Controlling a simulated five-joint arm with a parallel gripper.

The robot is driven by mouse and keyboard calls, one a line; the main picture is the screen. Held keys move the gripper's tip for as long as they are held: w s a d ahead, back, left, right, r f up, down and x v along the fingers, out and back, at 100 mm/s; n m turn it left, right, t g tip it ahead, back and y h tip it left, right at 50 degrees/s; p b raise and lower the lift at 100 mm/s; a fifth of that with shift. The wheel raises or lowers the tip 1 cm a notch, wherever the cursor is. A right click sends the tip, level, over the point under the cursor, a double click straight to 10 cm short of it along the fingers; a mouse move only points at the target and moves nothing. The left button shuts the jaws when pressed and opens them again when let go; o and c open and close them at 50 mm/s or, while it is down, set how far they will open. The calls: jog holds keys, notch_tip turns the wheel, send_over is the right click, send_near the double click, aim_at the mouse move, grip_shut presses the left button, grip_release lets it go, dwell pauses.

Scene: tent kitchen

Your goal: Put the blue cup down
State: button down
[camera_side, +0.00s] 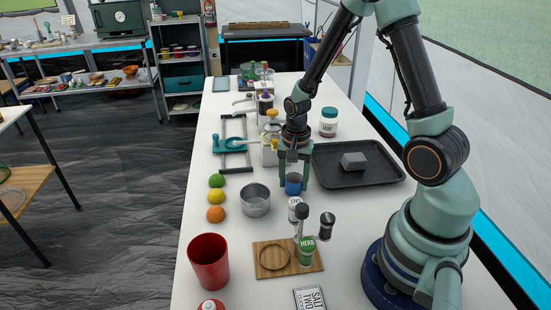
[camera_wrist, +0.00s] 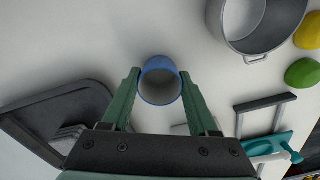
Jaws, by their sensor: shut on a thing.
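The blue cup (camera_side: 293,184) is between the fingers of my gripper (camera_side: 295,178) in the side view, close to the white table (camera_side: 228,236). In the wrist view the cup (camera_wrist: 161,80) shows its open rim, with a finger of my gripper (camera_wrist: 160,88) pressed on each side. The cup looks empty and roughly upright. I cannot tell whether its base touches the table.
A grey pot (camera_side: 255,200) stands left of the cup. A black tray (camera_side: 385,180) with a grey block (camera_side: 354,160) lies to the right. Bare table shows between pot and tray.

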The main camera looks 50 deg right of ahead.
jog(key=shift+c, duration=0.8)
grip_release()
jog(key=shift+f, duration=0.1)
notch_tip(320, 180, up, 12)
jog(key=s+a+r+n+t, duration=0.2)
jog(key=a+r+n, duration=0.2)
jog(key=r+n, duration=0.2)
jog(key=s+a+r+n+t, duration=0.2)
jog(key=a+r+n+t, duration=0.1)
jog(key=a+r+n, duration=0.2)
jog(key=shift+s+r+n+t, duration=0.35)
jog(key=shift+r+n, duration=0.2)
jog(key=shift+n, duration=0.75)
jog(key=shift+a, duration=0.1)
